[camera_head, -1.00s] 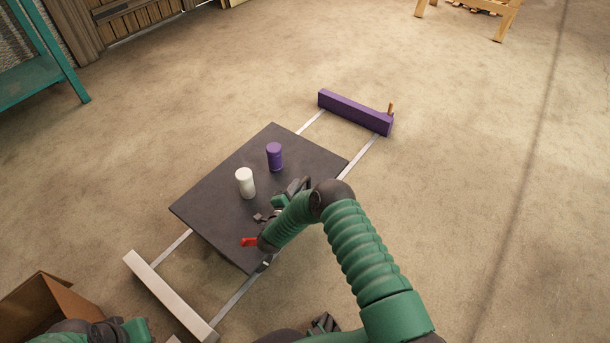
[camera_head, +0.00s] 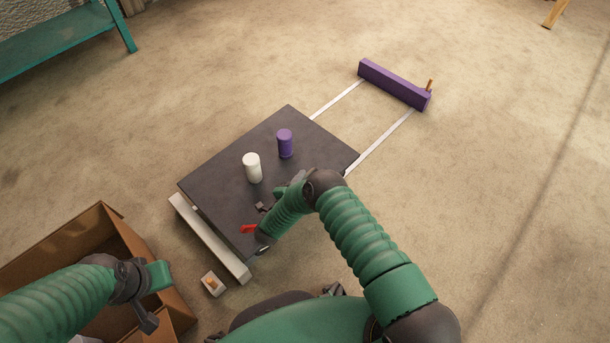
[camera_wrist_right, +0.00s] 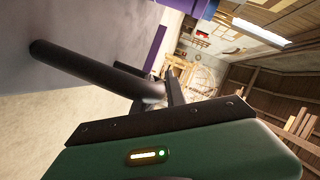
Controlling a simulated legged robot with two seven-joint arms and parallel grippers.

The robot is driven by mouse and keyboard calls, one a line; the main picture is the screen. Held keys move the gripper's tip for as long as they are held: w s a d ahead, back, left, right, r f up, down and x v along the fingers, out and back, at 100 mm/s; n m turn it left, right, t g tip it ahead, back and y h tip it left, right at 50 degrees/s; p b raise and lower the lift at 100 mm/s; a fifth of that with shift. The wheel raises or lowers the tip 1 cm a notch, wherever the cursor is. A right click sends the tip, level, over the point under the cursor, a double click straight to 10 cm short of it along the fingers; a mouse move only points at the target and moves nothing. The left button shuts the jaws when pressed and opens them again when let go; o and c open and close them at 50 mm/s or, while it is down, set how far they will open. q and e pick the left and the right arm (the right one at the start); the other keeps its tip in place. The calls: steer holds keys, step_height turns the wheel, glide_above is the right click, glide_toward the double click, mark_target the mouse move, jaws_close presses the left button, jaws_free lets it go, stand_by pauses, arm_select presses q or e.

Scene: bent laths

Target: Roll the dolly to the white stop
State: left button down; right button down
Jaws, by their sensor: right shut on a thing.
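The dolly (camera_head: 225,175) is a dark flat platform on two pale rails. Its lower-left edge lies right along the white stop (camera_head: 208,238); I cannot tell whether they touch. A white cylinder (camera_head: 252,168) and a purple cylinder (camera_head: 285,143) stand upright on it. The purple stop (camera_head: 394,84) is at the rails' far end. My right gripper (camera_head: 266,209) is at the dolly's near side, shut on its handle, which my arm mostly hides. A dark bar (camera_wrist_right: 95,70) shows in the right wrist view. My left gripper (camera_head: 150,295) is over a cardboard box, its jaws unclear.
The open cardboard box (camera_head: 100,218) stands at lower left. A small pale block (camera_head: 213,284) with an orange-brown top is on the floor between box and white stop. A teal bench (camera_head: 60,45) stands at upper left. The floor at right is clear.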

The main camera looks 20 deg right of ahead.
steer(key=shift+s+a+f, duration=0.25)
steer(key=shift+f, duration=0.1)
steer(key=c, duration=1.6)
jaws_free()
steer(key=shift+o, duration=1.2)
steer(key=shift+r, duration=0.1)
steer(key=shift+w+r, duration=0.1)
steer(key=p+v, duration=0.7)
steer(key=v, duration=1)
steer(key=shift+d, duration=0.15)
